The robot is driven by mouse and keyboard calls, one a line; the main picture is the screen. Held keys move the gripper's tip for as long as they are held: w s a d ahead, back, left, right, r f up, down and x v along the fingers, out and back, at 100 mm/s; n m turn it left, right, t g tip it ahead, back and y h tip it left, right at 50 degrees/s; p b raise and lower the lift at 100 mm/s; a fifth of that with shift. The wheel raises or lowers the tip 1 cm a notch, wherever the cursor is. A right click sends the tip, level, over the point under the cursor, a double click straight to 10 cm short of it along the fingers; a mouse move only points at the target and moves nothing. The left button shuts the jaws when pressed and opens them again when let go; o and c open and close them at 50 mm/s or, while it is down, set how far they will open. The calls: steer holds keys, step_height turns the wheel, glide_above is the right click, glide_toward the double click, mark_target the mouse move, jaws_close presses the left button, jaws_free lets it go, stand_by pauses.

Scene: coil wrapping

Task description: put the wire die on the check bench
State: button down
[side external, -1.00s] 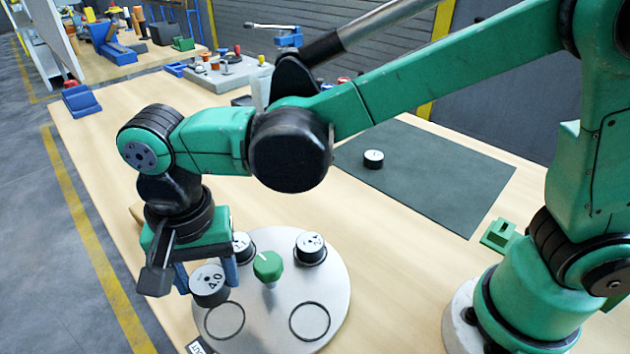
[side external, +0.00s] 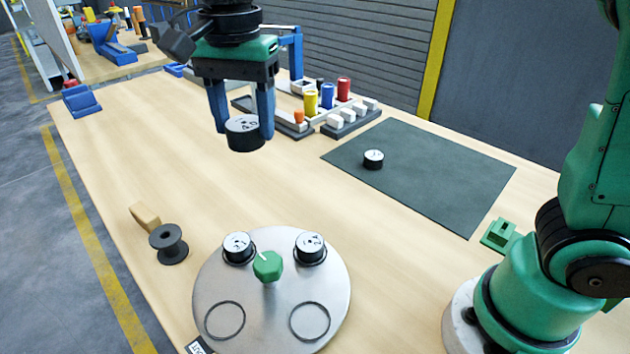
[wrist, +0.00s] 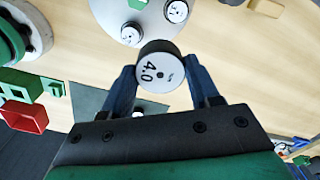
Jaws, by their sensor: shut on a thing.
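The wire die (side external: 243,136) is a short black cylinder with a white top; in the wrist view (wrist: 158,72) its face reads 4.0. My gripper (side external: 243,122) has its two blue fingers shut on the die's sides. It holds the die in the air above the table, left of the dark mat (side external: 430,185). The mat lies flat and carries one small white-topped black cylinder (side external: 373,159). No label shows which surface is the check bench.
A round metal plate (side external: 235,290) holds two more dies (side external: 238,247), (side external: 310,246), a green knob (side external: 267,266) and two empty rings. A black spool (side external: 168,243) stands beside it. Racks with coloured cylinders (side external: 343,90) stand behind. Much of the mat is bare.

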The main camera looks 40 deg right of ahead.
steer(key=w+d+m, duration=0.1)
steer(key=d+m, duration=0.4)
steer(key=d, duration=0.5)
steer(key=m, duration=1.3)
glide_above(432, 193)
steer(key=f, duration=0.2)
steer(key=shift+m, duration=0.3)
step_height(432, 193, down, 19)
steer(key=shift+f, duration=0.2)
steer(key=shift+f, duration=0.1)
steer(key=shift+c, duration=1.1)
jaws_free()
